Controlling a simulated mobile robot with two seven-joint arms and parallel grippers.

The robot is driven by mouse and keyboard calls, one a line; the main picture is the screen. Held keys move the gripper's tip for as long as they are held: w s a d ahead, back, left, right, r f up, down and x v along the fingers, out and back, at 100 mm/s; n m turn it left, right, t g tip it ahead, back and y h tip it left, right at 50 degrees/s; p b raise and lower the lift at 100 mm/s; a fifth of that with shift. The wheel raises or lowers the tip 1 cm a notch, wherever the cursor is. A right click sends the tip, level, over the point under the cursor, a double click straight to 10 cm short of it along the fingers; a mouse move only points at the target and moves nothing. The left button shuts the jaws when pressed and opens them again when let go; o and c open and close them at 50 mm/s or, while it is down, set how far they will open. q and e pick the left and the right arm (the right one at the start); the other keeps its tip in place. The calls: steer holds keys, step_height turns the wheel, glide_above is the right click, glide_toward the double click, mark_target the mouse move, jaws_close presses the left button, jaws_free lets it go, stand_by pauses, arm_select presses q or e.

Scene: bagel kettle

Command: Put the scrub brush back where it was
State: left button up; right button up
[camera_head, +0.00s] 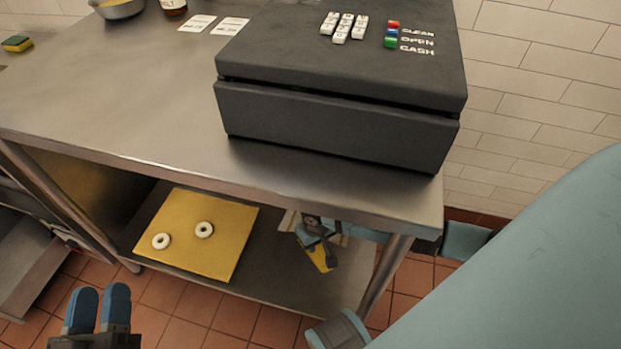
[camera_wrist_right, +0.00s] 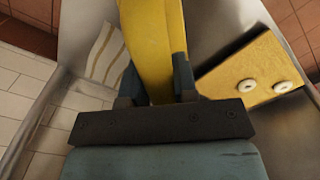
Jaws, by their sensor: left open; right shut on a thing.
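The yellow scrub brush (camera_wrist_right: 150,45) is between the fingers of my right gripper (camera_wrist_right: 156,88), which is shut on it. In the head view the brush (camera_head: 322,259) is partly hidden by the right gripper (camera_head: 316,240). They are under the steel tabletop, over the right part of the lower shelf. I cannot tell whether the brush touches the shelf. Its far end is cut off in the wrist view. My left gripper (camera_head: 100,298) is open and empty at the bottom left, in front of the table.
A yellow board (camera_head: 231,243) with two white rings (camera_head: 204,230) lies on the lower shelf (camera_head: 290,284), left of the brush. A striped cloth (camera_wrist_right: 103,55) lies beside the brush. A table leg (camera_head: 384,274) stands right of it. A black cash register (camera_head: 335,125) sits above.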

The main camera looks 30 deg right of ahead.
step_height(320, 180, down, 19)
steer(key=b, duration=0.8)
steer(key=shift+s+r+b, duration=0.1)
steer(key=shift+r+b, duration=0.1)
steer(key=shift+b, duration=0.2)
steer(key=shift+f, duration=0.1)
arm_select(q)
step_height(320, 180, down, 9)
steer(key=w+m+g, duration=0.1)
steer(key=m+g, duration=0.1)
steer(key=shift+r+g, duration=0.15)
steer(key=shift+g, duration=0.25)
steer(key=shift+w+d, duration=0.1)
arm_select(e)
steer(key=o, duration=1)
steer(key=shift+c, duration=0.2)
arm_select(q)
steer(key=shift+f, duration=0.25)
